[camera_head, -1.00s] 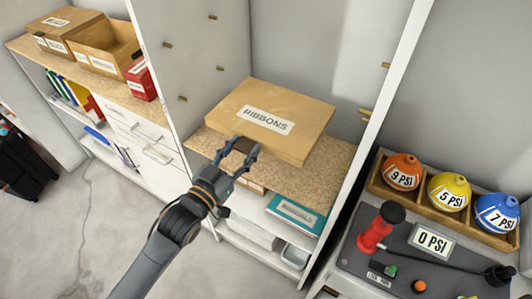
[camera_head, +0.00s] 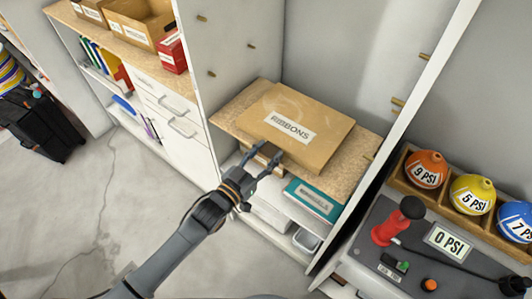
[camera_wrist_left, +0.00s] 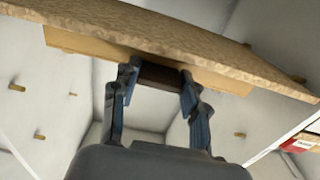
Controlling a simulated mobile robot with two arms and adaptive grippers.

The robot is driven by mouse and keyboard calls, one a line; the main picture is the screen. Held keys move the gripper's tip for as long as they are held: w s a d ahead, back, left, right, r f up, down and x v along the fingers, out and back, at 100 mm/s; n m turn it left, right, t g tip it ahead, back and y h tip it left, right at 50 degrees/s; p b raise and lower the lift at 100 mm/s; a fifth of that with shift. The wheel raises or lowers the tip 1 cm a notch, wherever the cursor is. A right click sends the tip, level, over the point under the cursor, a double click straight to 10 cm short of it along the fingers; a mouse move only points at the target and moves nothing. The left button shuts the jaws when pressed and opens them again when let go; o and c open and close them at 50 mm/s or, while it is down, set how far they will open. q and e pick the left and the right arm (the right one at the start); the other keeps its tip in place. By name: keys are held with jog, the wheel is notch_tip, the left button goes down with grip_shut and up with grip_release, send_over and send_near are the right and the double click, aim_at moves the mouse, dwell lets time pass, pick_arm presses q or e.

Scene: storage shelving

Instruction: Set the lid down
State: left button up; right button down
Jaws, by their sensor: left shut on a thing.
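The lid (camera_head: 310,125) is a flat tan box lid labelled RIBBONS. It lies over the speckled cork-coloured shelf board (camera_head: 235,108) in the white cabinet and looks flat on it. My left gripper (camera_head: 267,156) is at the lid's front edge, shut on a small dark brown tab there. The left wrist view shows the dark tab (camera_wrist_left: 160,72) between the fingers, with the tan lid edge (camera_wrist_left: 90,43) against the board (camera_wrist_left: 190,28). The lid's underside is hidden. My right gripper is not in view.
Below the board are a teal box (camera_head: 315,199) and white bins (camera_head: 270,215). Cabinet side walls stand left and right of the lid. Coloured pressure balls (camera_head: 427,168) and a grey pump panel (camera_head: 390,258) are at the right. Open boxes (camera_head: 140,20) stand on the left counter.

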pick_arm(q)
jog(key=shift+f, duration=0.2)
jog(key=o, duration=1.2)
jog(key=shift+c, duration=0.2)
jog(key=shift+r, duration=0.1)
jog(key=shift+r, duration=0.2)
jog(key=b+v, duration=0.1)
jog(key=v, duration=1.1)
jog(key=shift+f, duration=0.15)
